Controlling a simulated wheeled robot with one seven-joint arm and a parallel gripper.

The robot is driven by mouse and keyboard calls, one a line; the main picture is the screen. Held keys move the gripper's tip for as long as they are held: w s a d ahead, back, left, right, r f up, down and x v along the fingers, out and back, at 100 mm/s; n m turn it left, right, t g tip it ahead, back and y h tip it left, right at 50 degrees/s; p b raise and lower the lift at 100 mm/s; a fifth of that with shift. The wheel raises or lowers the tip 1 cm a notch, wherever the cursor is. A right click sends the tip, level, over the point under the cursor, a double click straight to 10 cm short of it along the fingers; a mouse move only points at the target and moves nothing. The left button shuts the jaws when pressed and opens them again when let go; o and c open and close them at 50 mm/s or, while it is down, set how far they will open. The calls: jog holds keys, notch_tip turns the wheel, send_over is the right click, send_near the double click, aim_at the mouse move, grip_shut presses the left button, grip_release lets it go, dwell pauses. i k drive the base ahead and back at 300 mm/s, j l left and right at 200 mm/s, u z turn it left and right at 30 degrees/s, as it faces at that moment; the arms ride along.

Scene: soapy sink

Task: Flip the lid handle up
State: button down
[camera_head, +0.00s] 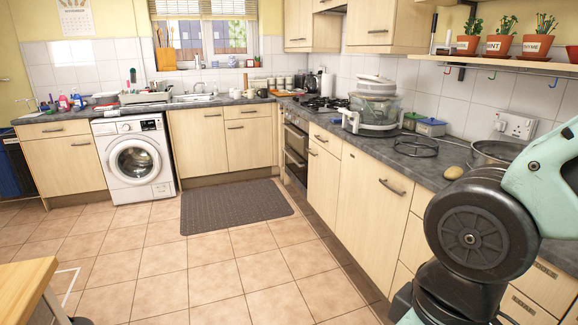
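A clear-sided appliance (374,116) with a pale top (375,84) stands on the right counter, past the hob's near side. Its top looks like a lid, but I cannot make out a handle or its position at this distance. A metal pot (497,152) stands nearer on the same counter, partly hidden behind my arm; I cannot tell whether it has a lid. My arm fills the lower right of the view, and my gripper is outside the picture.
The right counter (340,129) also holds a black wire stand (416,147), a potato-like object (453,173) and small boxes (431,127). A shelf (497,62) with potted plants hangs above. The tiled floor (230,274) is open; a wooden table corner (24,286) is lower left.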

aim_at(359, 76)
jog(key=i+j+u, duration=0.15)
jog(key=i+u, duration=0.15)
jog(key=i, duration=0.7)
jog(key=i+l+u, duration=0.1)
jog(key=i+u, duration=0.2)
jog(key=i, duration=0.7)
jog(key=i+l+z, duration=0.1)
jog(key=i+z, duration=0.2)
jog(key=i, duration=0.15)
jog(key=i+z, duration=0.3)
jog(key=i, duration=0.2)
jog(key=i+j+z, duration=0.3)
jog(key=i, duration=0.15)
jog(key=i+j+z, duration=0.15)
jog(key=i+z, duration=0.2)
jog(key=i, duration=0.1)
